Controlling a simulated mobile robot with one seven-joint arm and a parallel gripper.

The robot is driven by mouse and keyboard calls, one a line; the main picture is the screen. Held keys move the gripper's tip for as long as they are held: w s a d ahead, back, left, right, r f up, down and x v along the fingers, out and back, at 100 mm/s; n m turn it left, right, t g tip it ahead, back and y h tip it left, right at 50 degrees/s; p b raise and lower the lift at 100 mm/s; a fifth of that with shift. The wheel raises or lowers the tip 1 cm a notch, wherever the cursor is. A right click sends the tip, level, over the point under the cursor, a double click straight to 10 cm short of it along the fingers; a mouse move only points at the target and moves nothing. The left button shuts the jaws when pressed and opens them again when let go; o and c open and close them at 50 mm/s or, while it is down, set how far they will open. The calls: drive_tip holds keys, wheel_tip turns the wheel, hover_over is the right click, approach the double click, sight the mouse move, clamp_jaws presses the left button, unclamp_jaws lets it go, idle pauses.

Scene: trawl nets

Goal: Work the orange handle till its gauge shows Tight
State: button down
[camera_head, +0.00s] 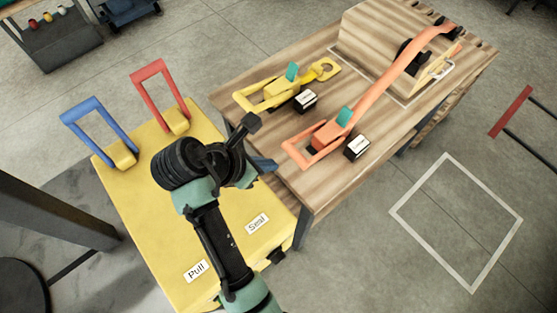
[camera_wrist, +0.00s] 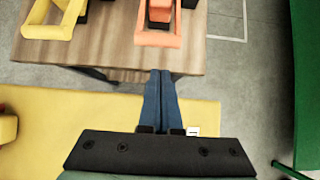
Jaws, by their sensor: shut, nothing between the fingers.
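The orange handle (camera_head: 297,154) is an open loop at the near end of an orange ratchet with a teal tab (camera_head: 344,116), on the wooden table. An orange strap (camera_head: 390,70) runs from it to the back right. A small black box with a white label (camera_head: 357,146) stands beside it; its text is too small to read. In the wrist view the handle (camera_wrist: 158,39) lies just beyond my fingertips, near the table edge. My gripper (camera_head: 264,164) has blue fingers, shut and empty, apart from the handle; the fingers also show in the wrist view (camera_wrist: 160,73).
A yellow ratchet handle (camera_head: 248,100) with its own labelled box (camera_head: 306,97) lies left of the orange one. A yellow cabinet (camera_head: 140,190) with blue (camera_head: 83,121) and red (camera_head: 151,85) levers stands below my arm. The floor at right is clear inside a white outline (camera_head: 408,191).

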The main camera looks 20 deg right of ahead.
drive_tip(key=b+x, duration=0.1)
drive_tip(key=x, duration=0.8)
drive_tip(key=shift+d+f, duration=0.1)
drive_tip(key=shift+d+r+y+p, duration=0.1)
drive_tip(key=shift+r+y+p, duration=0.3)
drive_tip(key=shift+p, duration=0.6)
drive_tip(key=shift+w+r+p, duration=0.1)
drive_tip(key=shift+r+p, duration=0.3)
drive_tip(key=shift+p, duration=0.1)
